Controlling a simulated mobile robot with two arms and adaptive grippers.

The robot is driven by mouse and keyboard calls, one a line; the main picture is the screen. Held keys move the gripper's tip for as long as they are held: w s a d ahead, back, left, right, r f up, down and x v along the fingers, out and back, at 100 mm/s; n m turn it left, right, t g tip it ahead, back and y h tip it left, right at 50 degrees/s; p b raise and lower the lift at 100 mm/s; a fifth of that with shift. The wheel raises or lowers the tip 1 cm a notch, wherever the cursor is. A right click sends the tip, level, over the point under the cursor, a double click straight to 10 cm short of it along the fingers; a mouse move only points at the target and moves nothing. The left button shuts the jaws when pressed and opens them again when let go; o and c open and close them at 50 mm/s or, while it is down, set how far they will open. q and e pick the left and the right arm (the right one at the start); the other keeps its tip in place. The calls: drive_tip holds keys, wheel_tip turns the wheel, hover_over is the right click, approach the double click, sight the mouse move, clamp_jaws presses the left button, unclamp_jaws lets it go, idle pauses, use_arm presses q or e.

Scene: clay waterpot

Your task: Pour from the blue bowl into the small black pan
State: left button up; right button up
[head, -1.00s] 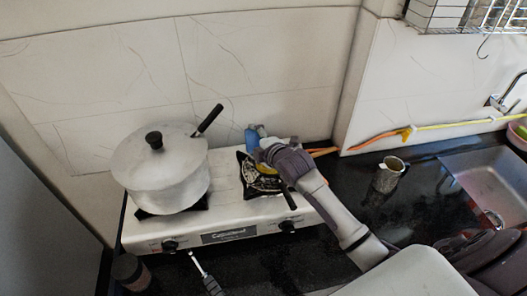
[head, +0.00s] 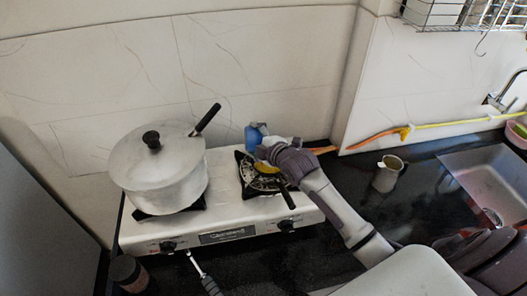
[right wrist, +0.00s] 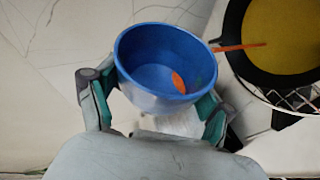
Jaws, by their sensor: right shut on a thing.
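The blue bowl (head: 255,135) is in my right gripper (head: 272,147), held tilted above the back of the right burner. In the right wrist view the bowl (right wrist: 158,66) sits between the two fingers, with a small orange patch inside. The small black pan (head: 268,183) rests on the right burner, its handle toward the front. In the right wrist view the pan (right wrist: 232,50) holds something yellow. A thin orange streak reaches from beside the bowl's rim over the pan; I cannot tell what it is. My left gripper is not in view.
A large lidded pot (head: 160,180) stands on the left burner of the white stove (head: 225,222). A metal jug (head: 387,174) stands on the dark counter at right, before the sink (head: 487,180). An orange and yellow hose (head: 440,124) runs along the wall.

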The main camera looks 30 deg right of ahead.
drive_tip(key=shift+d, duration=0.1)
drive_tip(key=shift+b, duration=0.35)
drive_tip(key=shift+s+d+r+m+t+y, duration=0.1)
drive_tip(key=shift+d+m+t+y, duration=0.1)
drive_tip(key=shift+m+t+y, duration=0.15)
drive_tip(key=shift+b, duration=0.3)
drive_tip(key=shift+d+m+b, duration=0.2)
drive_tip(key=shift+m+b, duration=0.15)
drive_tip(key=shift+b, duration=0.05)
drive_tip(key=shift+s+d+t+y, duration=0.1)
drive_tip(key=shift+t+y, duration=0.15)
drive_tip(key=shift+r, duration=0.15)
idle(0.6)
